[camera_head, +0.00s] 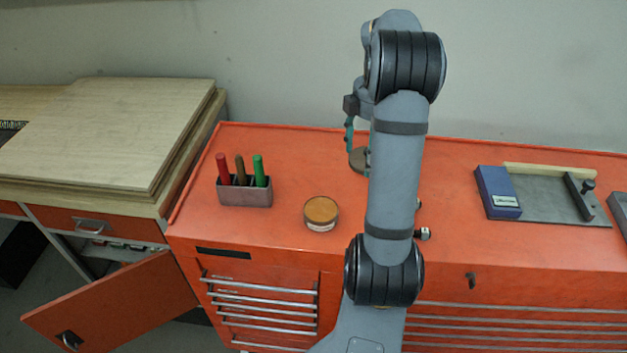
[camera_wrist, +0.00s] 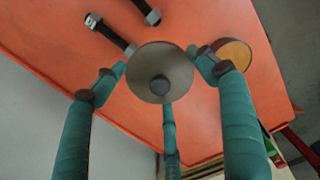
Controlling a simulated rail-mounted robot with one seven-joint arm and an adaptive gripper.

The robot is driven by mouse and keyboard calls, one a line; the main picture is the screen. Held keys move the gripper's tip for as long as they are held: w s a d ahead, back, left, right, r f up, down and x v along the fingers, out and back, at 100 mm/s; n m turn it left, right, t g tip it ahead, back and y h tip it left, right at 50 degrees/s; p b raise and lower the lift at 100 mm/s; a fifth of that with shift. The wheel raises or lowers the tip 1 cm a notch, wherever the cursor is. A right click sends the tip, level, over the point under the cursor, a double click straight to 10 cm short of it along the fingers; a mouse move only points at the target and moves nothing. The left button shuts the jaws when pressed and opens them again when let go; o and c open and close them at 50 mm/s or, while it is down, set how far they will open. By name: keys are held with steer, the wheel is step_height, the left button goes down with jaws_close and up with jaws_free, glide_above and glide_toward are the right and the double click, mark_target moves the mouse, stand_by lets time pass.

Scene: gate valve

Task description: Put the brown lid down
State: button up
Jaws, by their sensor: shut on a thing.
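The brown lid (camera_wrist: 182,75) is a round grey-brown disc with a dark knob in its middle, facing the wrist camera. My gripper (camera_wrist: 160,70) has teal fingers closed around the lid and is shut on it. In the head view, the lid (camera_head: 357,160) shows low beneath my gripper (camera_head: 350,140), near the back of the orange bench top, partly hidden by my arm. I cannot tell whether it touches the surface. A round jar with an orange-brown top (camera_head: 321,210) stands front left of it, and also shows in the wrist view (camera_wrist: 236,52).
The orange bench top (camera_head: 290,160) is clear between the lid and a grey holder (camera_head: 245,196) with red, brown and green sticks. Metal bolts (camera_wrist: 108,33) lie near the lid. A blue box (camera_head: 497,192) and grey plate (camera_head: 545,200) are at right. The wall is behind.

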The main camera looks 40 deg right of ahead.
steer(key=p, duration=0.2)
glide_above(325, 183)
step_height(325, 183, down, 6)
steer(key=shift+s+f, duration=0.15)
steer(key=shift+f, duration=2.1)
steer(key=shift+a, duration=0.1)
steer(key=shift+f, duration=0.2)
steer(key=o, duration=1)
steer(key=shift+o, duration=0.2)
step_height(325, 183, up, 12)
steer(key=shift+r+p, duration=0.25)
steer(key=shift+p, duration=0.05)
steer(key=shift+f, duration=0.1)
